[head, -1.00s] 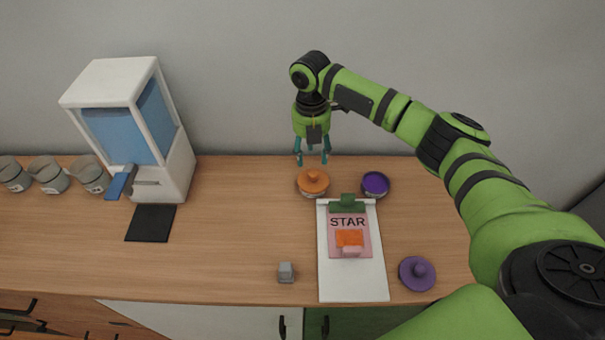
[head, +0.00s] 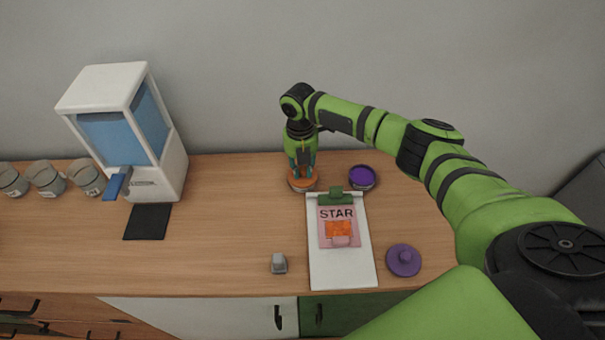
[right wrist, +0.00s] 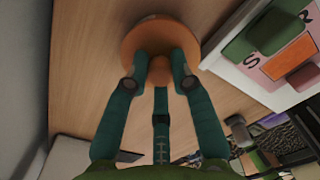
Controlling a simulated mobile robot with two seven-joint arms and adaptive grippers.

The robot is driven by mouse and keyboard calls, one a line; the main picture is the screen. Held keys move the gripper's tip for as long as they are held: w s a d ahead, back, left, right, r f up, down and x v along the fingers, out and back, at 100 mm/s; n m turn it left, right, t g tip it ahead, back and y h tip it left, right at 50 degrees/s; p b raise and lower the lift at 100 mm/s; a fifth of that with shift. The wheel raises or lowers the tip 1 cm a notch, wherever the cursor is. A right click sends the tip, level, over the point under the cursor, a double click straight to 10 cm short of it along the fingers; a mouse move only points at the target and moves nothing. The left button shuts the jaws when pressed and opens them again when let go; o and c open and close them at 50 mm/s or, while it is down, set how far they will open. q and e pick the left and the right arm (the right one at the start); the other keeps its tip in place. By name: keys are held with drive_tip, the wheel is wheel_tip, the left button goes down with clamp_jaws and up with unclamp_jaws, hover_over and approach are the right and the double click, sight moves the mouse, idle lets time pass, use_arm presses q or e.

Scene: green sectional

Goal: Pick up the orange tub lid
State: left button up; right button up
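The orange tub lid (head: 294,184) is a round disc with a knob on top. It sits on a low tub near the back of the counter. In the right wrist view the lid (right wrist: 140,40) and its knob (right wrist: 160,70) lie between my fingers. My right gripper (head: 302,170) is down at the lid, pointing downward. In the right wrist view its teal fingertips (right wrist: 159,62) stand on either side of the knob, very close to it. I cannot tell whether they press on it. My left gripper is out of view.
An open tub with purple contents (head: 362,177) stands just right of the lid. A white clipboard (head: 325,270) lies in front, with a purple lid (head: 403,260) and a small grey object (head: 279,263) beside it. A blue-and-white dispenser (head: 170,165) and jars (head: 45,178) stand left.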

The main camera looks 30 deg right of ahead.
drive_tip(key=shift+c, duration=0.3)
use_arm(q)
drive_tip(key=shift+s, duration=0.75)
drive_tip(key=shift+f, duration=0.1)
use_arm(e)
drive_tip(key=shift+r, duration=0.1)
